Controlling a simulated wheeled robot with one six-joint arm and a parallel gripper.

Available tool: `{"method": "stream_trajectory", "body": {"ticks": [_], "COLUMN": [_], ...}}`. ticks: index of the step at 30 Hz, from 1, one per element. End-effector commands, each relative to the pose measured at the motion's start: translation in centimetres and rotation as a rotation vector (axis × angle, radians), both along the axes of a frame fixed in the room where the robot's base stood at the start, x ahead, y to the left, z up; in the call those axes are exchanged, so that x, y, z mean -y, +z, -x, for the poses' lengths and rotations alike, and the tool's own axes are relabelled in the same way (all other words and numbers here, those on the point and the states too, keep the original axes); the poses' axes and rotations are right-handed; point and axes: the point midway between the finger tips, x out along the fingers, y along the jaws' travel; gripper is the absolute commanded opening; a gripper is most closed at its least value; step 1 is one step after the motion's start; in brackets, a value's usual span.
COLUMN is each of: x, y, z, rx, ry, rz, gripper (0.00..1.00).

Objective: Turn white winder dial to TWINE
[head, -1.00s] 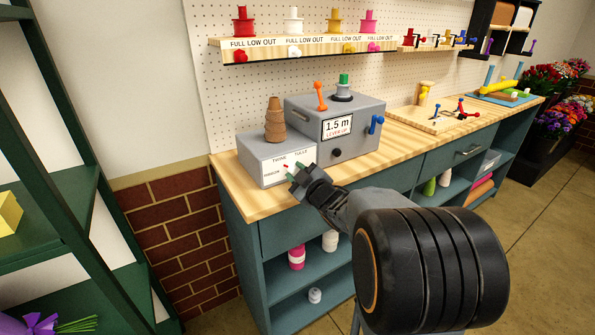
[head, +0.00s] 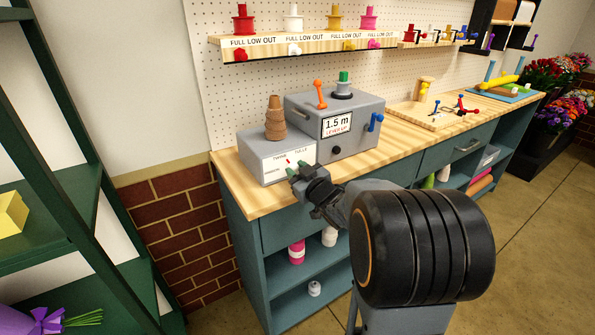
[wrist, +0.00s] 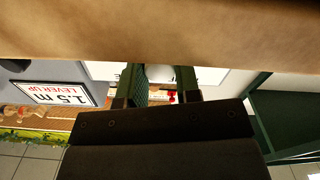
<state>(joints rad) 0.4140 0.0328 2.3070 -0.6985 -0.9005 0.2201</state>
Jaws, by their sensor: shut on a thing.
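The winder is a grey box (head: 342,140) with a lower grey box at its left. The lower box has a white front panel (head: 272,175) with labels at top left, top right and left; the top ones read TWINE and TULLE. My gripper (head: 296,169) is at this panel's right part, its green fingertips against the dial's place. In the wrist view my gripper (wrist: 159,84) is shut on the white dial (wrist: 160,73), which shows between the fingers. A small red mark shows beside the fingertips in the head view. The dial's pointing is mostly hidden.
A brown stacked cone (head: 275,118) stands on the lower box. An orange lever (head: 320,94) and a blue lever (head: 375,122) are on the larger box. A spool shelf (head: 310,49) hangs above. A green rack (head: 60,190) stands at the left.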

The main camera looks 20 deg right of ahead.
Motion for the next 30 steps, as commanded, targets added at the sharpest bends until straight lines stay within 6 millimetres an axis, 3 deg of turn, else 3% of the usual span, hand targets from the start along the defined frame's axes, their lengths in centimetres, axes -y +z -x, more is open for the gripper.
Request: {"method": "stream_trajectory", "body": {"ticks": [8,9,16,25,30], "x": [0.0,0.0,0.0,0.1,0.3], "y": [0.2,0.2,0.1,0.1,0.2], "z": [0.0,0.0,0.0,0.2,2.1], "rx": [0.004,0.004,0.002,0.001,0.003], "ry": [0.000,0.000,0.000,-0.001,-0.002], "rz": [0.001,0.002,0.002,0.001,0.003], "gripper": [0.07,0.34,0.56,0.56,0.56]}}
